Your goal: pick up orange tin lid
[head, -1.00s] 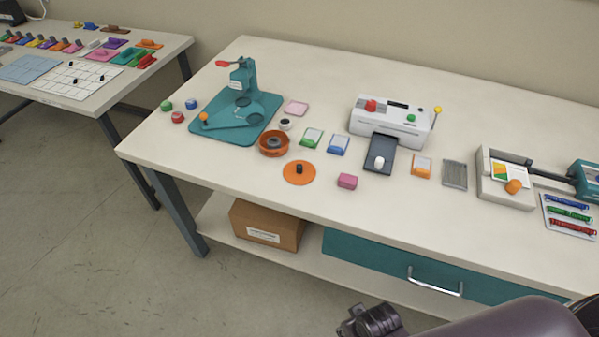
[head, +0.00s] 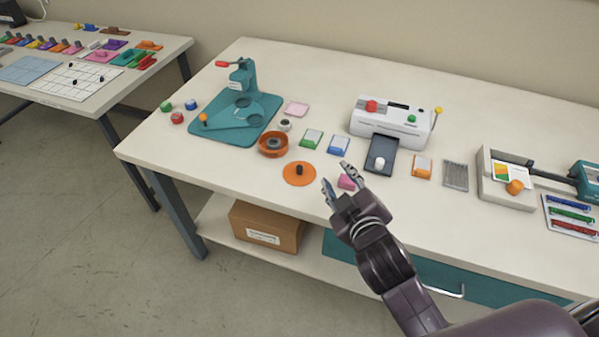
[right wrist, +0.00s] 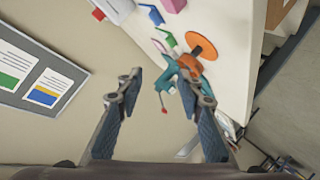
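The orange tin lid (head: 299,174) is a flat orange disc with a small black knob, lying on the table near its front edge. In the right wrist view the lid (right wrist: 203,46) shows at the upper right, beyond the fingers. An orange round tin (head: 273,145) stands just behind the lid. My right gripper (head: 336,180) is open and empty, to the right of the lid and apart from it, in front of the pink block. In the right wrist view its two fingers (right wrist: 157,95) are spread. My left gripper is not in view.
A pink block (head: 346,181) is close behind my right gripper. Green (head: 311,139) and blue (head: 338,145) pads lie behind. A teal press (head: 238,108) stands at back left, a white laminator (head: 391,120) at back right. The table left of the lid is clear.

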